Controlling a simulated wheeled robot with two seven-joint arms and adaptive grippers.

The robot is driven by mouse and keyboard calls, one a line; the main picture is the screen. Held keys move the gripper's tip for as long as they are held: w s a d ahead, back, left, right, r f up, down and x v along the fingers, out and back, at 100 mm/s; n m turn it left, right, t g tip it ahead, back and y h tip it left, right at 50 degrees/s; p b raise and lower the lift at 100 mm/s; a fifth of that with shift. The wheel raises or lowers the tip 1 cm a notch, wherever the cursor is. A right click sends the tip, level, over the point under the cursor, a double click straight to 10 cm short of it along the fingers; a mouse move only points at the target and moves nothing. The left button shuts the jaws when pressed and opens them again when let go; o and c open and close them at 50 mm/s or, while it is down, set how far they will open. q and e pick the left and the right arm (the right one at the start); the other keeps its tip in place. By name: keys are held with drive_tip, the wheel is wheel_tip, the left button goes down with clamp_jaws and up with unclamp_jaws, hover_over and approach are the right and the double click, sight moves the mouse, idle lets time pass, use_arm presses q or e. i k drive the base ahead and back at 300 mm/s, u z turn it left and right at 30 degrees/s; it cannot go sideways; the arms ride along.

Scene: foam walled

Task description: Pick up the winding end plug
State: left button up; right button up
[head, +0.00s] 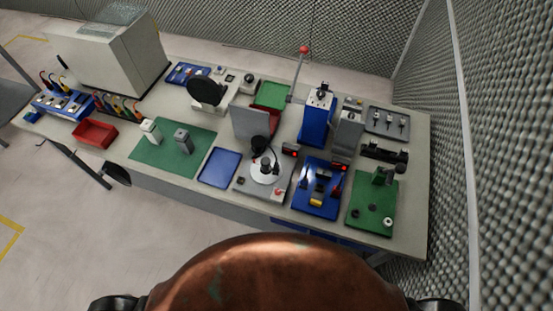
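I cannot tell for certain which part is the winding end plug; the parts on the bench are small at this distance. A taller grey-green fixture (382,176) stands at the back of that mat. A white round winding fixture (265,170) with a black part above it stands mid-bench. Neither of my grippers shows in the head view.
The long workbench (415,225) spans the view, beyond my copper-coloured body. A blue tray (220,167), blue fixture plate (309,201), red bin (94,133) and tall blue press (316,120) crowd it. Foam walls stand behind and right. Floor at front left is clear.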

sight(275, 168)
drive_tip(key=u, duration=2.35)
drive_tip(key=i, duration=1.65)
drive_tip(key=z, duration=3.65)
drive_tip(key=i, duration=0.5)
drive_tip(key=u, duration=0.05)
